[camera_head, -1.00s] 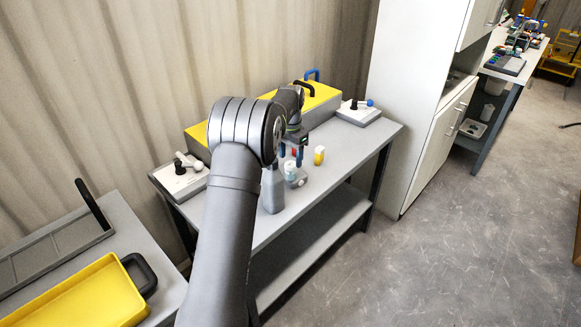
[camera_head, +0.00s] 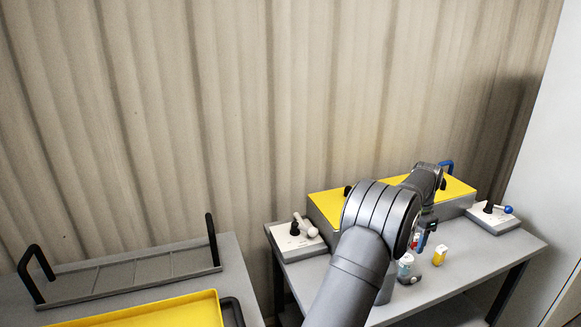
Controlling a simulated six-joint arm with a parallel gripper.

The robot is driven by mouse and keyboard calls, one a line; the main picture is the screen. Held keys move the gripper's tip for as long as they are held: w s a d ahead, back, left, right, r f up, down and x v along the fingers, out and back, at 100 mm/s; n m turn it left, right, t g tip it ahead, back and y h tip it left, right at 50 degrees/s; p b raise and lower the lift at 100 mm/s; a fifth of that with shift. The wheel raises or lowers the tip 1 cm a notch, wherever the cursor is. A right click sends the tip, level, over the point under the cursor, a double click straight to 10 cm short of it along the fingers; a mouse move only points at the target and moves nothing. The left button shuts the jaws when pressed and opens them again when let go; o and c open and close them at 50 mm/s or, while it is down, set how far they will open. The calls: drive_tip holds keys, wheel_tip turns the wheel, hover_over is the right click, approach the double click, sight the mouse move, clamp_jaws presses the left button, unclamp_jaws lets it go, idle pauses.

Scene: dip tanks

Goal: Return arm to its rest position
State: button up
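My arm reaches from the bottom middle over the workbench (camera_head: 440,304), in the head view. My gripper (camera_head: 422,238) is small and partly hidden behind my arm's elbow, above the bench top. Small red and blue parts show at it, and I cannot tell whether its fingers are open or shut. The grey tank unit with a yellow top (camera_head: 452,189) stands behind my arm at the back of the bench. A small white container (camera_head: 405,264) and a yellow-and-white item (camera_head: 439,256) stand on the bench near the gripper.
At left, a side table holds a grey rack (camera_head: 130,273) with black handles and a yellow tray (camera_head: 180,312). A corrugated wall is behind.

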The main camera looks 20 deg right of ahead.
sight(405, 263)
wheel_tip(405, 263, down, 10)
drive_tip(key=shift+f, duration=0.1)
wheel_tip(405, 263, up, 3)
drive_tip(key=shift+r, duration=0.5)
